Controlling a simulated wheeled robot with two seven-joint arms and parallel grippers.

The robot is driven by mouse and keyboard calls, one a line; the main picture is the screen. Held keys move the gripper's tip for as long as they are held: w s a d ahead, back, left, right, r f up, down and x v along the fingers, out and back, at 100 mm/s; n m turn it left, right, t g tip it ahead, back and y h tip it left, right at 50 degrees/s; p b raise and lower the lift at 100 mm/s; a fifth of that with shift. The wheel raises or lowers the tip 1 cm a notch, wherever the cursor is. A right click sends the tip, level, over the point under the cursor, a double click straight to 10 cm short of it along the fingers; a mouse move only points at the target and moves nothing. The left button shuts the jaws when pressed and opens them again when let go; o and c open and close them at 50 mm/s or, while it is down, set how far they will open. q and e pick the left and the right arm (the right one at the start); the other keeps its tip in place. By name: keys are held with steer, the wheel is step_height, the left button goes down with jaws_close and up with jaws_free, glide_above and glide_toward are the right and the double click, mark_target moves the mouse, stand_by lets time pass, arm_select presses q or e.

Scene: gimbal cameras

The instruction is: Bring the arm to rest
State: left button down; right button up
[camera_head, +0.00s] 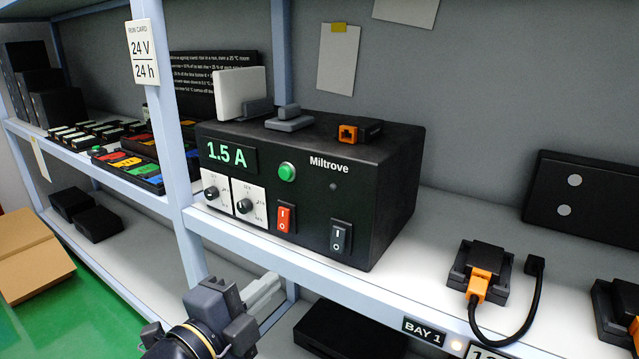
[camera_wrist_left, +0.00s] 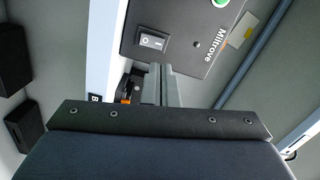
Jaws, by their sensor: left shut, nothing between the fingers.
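My left gripper (camera_head: 265,288) is at the bottom of the head view, in front of the shelf edge and below the black Miltrove unit (camera_head: 385,160). Its two pale fingers lie together, shut and empty. They also show side by side in the left wrist view (camera_wrist_left: 160,84), pointing toward the Miltrove unit (camera_wrist_left: 185,45) and apart from it as far as I can tell. The unit shows 1.5 A, a green button (camera_head: 287,172), two dials, a red switch (camera_head: 285,218) and a black switch (camera_head: 341,237). My right gripper is in neither view.
The shelf's front rail (camera_head: 300,255) and upright post (camera_head: 168,120) stand close to my left gripper. An orange plug (camera_head: 480,284) with a black cable sits in a dock at BAY 1 on the right. A cardboard box (camera_head: 35,262) is at lower left.

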arm_select(q)
steer(key=s+a+f+n+g+y, duration=0.2)
steer(key=s+a+f+n+g, duration=0.3)
steer(key=s+f+n, duration=0.45)
steer(key=s+a+f+n+g+y, duration=0.2)
steer(key=s+a+f+n+g, duration=0.35)
steer(key=n, duration=0.75)
step_height(320, 180, up, 14)
steer(key=p, duration=1.6)
steer(key=shift+a, duration=0.2)
steer(key=shift+f+t, duration=0.1)
steer(key=shift+t, duration=0.15)
